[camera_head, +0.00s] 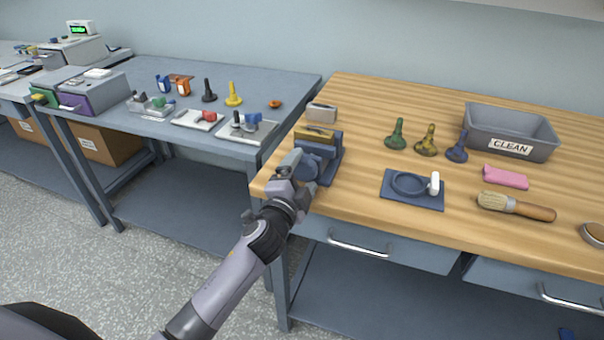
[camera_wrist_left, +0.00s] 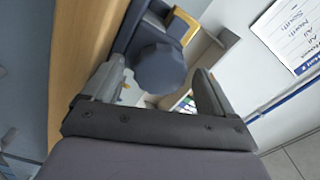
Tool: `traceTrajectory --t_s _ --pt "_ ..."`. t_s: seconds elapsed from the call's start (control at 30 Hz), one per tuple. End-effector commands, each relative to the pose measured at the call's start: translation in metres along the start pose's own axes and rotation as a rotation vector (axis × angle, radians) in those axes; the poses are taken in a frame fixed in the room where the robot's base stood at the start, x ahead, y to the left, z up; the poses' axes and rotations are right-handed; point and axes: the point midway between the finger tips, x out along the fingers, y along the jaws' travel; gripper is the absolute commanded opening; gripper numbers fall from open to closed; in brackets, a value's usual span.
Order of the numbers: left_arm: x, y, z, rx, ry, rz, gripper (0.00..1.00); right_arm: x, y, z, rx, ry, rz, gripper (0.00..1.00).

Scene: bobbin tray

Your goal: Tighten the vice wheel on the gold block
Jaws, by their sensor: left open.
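The blue vice (camera_head: 329,158) stands at the left front corner of the wooden bench. The gold block (camera_head: 315,133) sits in its top, and a gold edge also shows in the wrist view (camera_wrist_left: 187,24). The round dark blue vice wheel (camera_wrist_left: 158,68) faces my left gripper. In the head view the wheel (camera_head: 307,169) is partly covered by the gripper. My left gripper (camera_head: 291,164) is open, one finger to each side of the wheel in the wrist view; I cannot tell whether the fingers touch it. My right gripper is not in view.
A grey metal block (camera_head: 322,112) stands behind the vice. A blue pad (camera_head: 412,203) with a ring lies to its right. A grey table (camera_head: 215,88) stands left.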

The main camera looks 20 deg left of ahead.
Motion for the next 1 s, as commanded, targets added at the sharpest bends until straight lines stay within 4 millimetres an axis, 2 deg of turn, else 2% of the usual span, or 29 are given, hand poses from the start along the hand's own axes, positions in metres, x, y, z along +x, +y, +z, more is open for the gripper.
traceTrajectory --t_s 0.5,0.7,1.0 --pt "-0.061 0.001 0.000 0.001 0.002 0.002 0.86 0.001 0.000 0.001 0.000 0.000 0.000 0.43" --pt "-0.069 0.001 -0.001 0.001 0.002 0.001 0.86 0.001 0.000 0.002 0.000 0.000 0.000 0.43" --pt "-0.069 0.001 0.000 -0.001 0.001 0.001 0.86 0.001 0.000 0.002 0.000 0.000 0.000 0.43"
